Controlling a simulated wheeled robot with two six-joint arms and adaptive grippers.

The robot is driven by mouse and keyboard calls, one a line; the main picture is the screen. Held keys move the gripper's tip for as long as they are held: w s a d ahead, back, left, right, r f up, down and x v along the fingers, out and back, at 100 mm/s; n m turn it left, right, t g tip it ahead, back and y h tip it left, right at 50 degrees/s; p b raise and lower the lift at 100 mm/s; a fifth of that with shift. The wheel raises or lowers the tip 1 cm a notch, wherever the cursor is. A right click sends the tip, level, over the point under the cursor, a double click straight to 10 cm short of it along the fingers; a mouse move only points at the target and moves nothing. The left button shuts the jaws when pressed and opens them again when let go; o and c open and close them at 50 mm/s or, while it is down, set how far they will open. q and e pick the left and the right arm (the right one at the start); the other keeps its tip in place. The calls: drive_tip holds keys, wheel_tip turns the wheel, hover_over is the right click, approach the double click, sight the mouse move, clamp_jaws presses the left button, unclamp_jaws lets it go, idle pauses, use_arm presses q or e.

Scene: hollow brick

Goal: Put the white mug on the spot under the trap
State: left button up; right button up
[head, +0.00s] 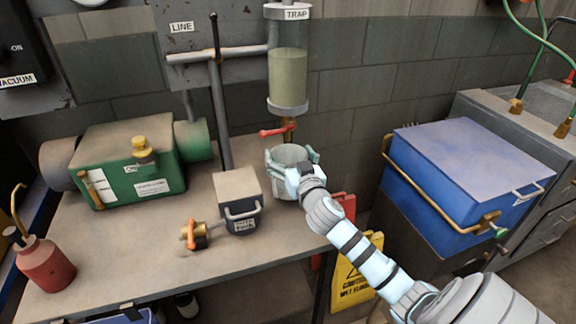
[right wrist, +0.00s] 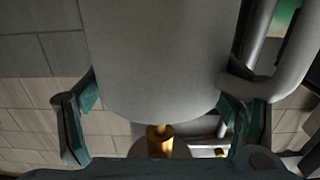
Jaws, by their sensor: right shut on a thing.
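The white mug (head: 287,157) is upright near the table's back right, below the trap (head: 288,75), a clear cylinder of cloudy yellowish liquid. My right gripper (head: 297,176) is shut on the mug, reaching in from the front right. In the right wrist view the mug (right wrist: 160,60) fills the middle between my fingers, with its handle (right wrist: 280,75) at the right. The trap's brass outlet with a red lever (head: 277,131) is just above and behind the mug's rim. The spot is hidden, and I cannot tell whether the mug's base touches the table. My left gripper is not in view.
A grey lidded box (head: 238,190) stands just left of the mug, with a brass valve (head: 193,235) in front. A green pump (head: 130,165) and red oil can (head: 45,263) are farther left. A blue chest (head: 460,175) and yellow sign (head: 352,275) are at the right.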

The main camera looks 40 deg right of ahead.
sight(283, 155)
drive_tip(key=f+b, duration=0.1)
drive_tip(key=w+f, duration=0.1)
drive_tip(key=f, duration=0.1)
drive_tip(key=shift+d+f+b, duration=0.15)
drive_tip(key=shift+f+b, duration=0.1)
drive_tip(key=shift+b, duration=0.1)
drive_tip(key=shift+r, duration=0.1)
drive_tip(key=o, duration=1.6)
drive_tip(key=shift+c, duration=0.2)
drive_tip(key=v, duration=1.2)
